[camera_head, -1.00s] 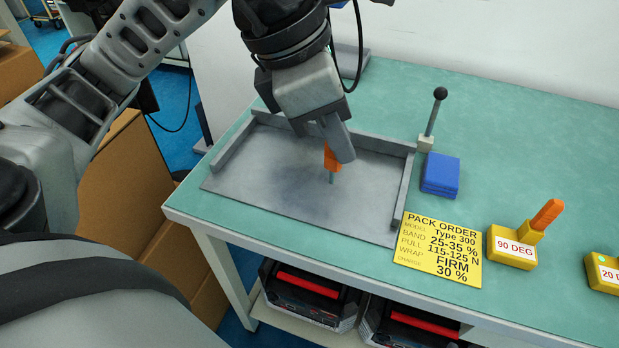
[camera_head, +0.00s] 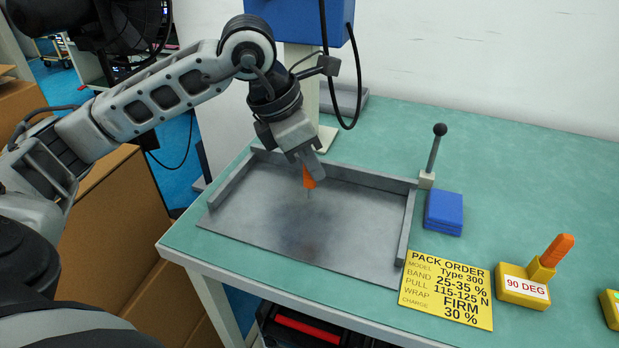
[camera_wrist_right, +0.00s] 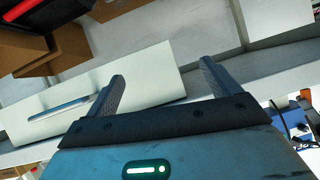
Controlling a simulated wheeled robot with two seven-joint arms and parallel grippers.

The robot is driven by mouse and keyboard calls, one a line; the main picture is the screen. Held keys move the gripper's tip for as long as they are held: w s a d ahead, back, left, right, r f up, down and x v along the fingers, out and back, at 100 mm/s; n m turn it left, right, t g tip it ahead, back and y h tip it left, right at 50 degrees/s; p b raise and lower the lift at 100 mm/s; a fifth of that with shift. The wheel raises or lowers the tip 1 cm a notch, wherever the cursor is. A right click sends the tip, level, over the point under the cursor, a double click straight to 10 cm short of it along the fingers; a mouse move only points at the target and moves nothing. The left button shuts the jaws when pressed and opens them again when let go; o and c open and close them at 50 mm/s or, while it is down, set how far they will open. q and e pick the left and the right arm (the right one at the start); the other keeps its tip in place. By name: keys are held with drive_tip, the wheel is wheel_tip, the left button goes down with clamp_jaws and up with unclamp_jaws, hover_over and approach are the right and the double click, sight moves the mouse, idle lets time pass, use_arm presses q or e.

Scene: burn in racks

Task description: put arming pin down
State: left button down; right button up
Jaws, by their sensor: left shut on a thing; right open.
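The arming pin (camera_head: 309,181) has an orange grip and a thin grey shank that points down. My left gripper (camera_head: 310,170) is shut on its orange part and holds it over the back part of the grey metal tray (camera_head: 350,262). I cannot tell whether the shank's tip touches the tray floor. My right gripper (camera_wrist_right: 160,95) shows only in the right wrist view; its fingers are apart with nothing between them.
On the green bench (camera_head: 545,185) right of the tray are a black-knobbed lever (camera_head: 434,150), blue blocks (camera_head: 444,212), a yellow order card (camera_head: 446,289) and a yellow 90 DEG block (camera_head: 523,286) with an orange handle. A blue device on a post (camera_head: 300,85) stands behind my left arm.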

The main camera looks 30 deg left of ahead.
sight(305, 171)
use_arm(q)
drive_tip(key=shift+w+a+f, duration=0.2)
drive_tip(key=shift+f, duration=0.15)
wheel_tip(305, 171, down, 3)
drive_tip(key=shift+w+a+f, duration=0.1)
drive_tip(key=shift+f, duration=0.1)
drive_tip(key=shift+f+b, duration=0.25)
drive_tip(key=shift+b, duration=0.2)
drive_tip(key=c, duration=1.4)
unclamp_jaws()
drive_tip(key=shift+r, duration=0.1)
